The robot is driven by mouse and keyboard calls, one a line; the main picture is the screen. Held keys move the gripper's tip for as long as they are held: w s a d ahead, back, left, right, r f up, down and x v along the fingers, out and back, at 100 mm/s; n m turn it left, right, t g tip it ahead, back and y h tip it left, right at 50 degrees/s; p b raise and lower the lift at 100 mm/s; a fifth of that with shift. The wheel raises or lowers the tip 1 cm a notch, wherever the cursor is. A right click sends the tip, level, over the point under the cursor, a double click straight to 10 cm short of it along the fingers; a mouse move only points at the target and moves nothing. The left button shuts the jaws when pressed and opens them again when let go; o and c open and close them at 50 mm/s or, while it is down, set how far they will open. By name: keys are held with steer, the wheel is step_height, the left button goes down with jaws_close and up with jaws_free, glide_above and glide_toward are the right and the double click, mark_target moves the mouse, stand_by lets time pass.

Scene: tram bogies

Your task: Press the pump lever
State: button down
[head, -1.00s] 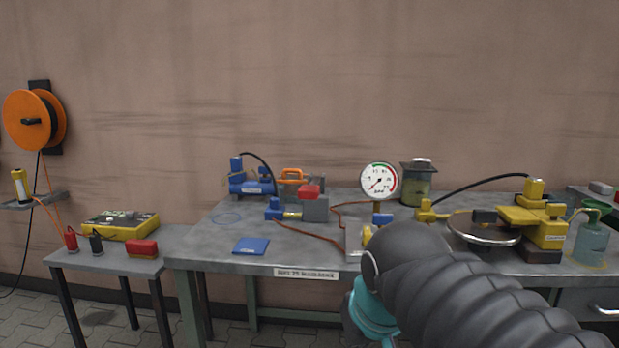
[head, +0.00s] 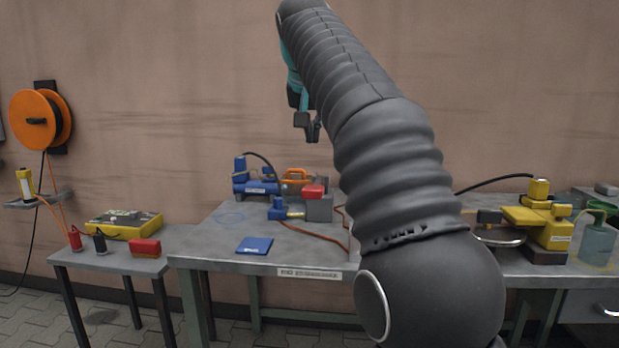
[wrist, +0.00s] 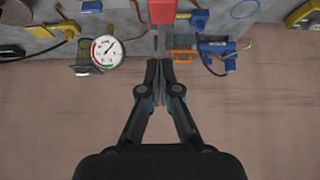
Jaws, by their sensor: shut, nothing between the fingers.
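A grey pump-like block (head: 319,209) with a red pad (head: 314,191) on top stands at the middle of the workbench. The red pad also shows at the top of the wrist view (wrist: 162,10), with a grey bar (wrist: 162,40) running from it toward my fingertips. This looks like the pump lever, though its full shape is hard to make out. My gripper (head: 308,133) is shut and empty, pointing down, in the air above the back of the bench. In the wrist view my gripper (wrist: 161,65) appears just beyond the bar, with no visible contact.
A blue labelled unit (head: 256,187) and an orange handle (head: 296,175) stand behind the block. A pressure gauge (wrist: 108,51) shows in the wrist view; my arm hides it in the head view. Yellow equipment (head: 540,215) stands at right. A blue pad (head: 255,245) lies at front left.

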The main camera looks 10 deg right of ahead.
steer(key=shift+w+a+r, duration=0.15)
steer(key=shift+w+r, duration=0.2)
steer(key=shift+w, duration=0.35)
glide_above(313, 186)
steer(key=s, duration=0.2)
steer(key=f, duration=0.8)
steer(key=shift+w+a+f, duration=0.1)
steer(key=shift+w+a, duration=0.05)
steer(key=shift+a, duration=0.05)
steer(key=f, duration=0.1)
steer(key=f+b, duration=0.2)
steer(key=shift+s+a, duration=0.1)
steer(key=shift+s, duration=0.15)
steer(key=shift+f, duration=0.35)
